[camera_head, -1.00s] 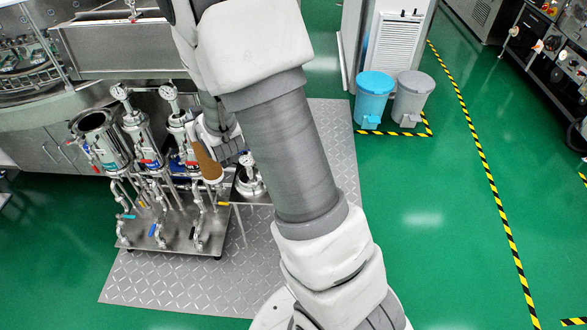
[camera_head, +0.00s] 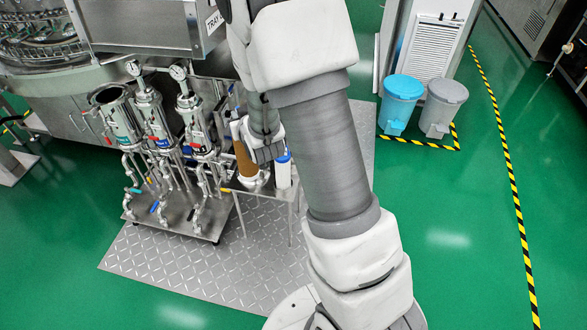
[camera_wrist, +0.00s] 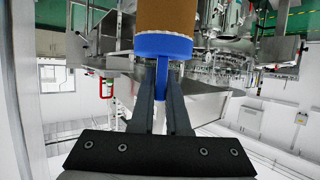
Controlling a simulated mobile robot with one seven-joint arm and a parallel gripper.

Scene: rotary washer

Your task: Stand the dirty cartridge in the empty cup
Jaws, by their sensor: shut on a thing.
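The dirty cartridge (camera_head: 245,158) is brown and tilted in the head view. Its blue end cap (camera_wrist: 163,45) shows in the wrist view. My gripper (camera_head: 262,150) is shut on the cap's blue tab; the fingers meet there in the wrist view (camera_wrist: 162,85). The cartridge's lower end is by a pale round piece (camera_head: 256,180) on a small side table (camera_head: 245,189). I cannot tell whether that piece is the empty cup, or whether they touch. A white cartridge with a blue top (camera_head: 284,172) stands upright just right of it.
Several steel filter housings (camera_head: 152,120) with valves stand on a cart to the left; the leftmost housing (camera_head: 110,97) is open on top. A large steel machine (camera_head: 140,25) is behind. Blue (camera_head: 400,100) and grey (camera_head: 441,105) bins stand at right. Green floor is free at right.

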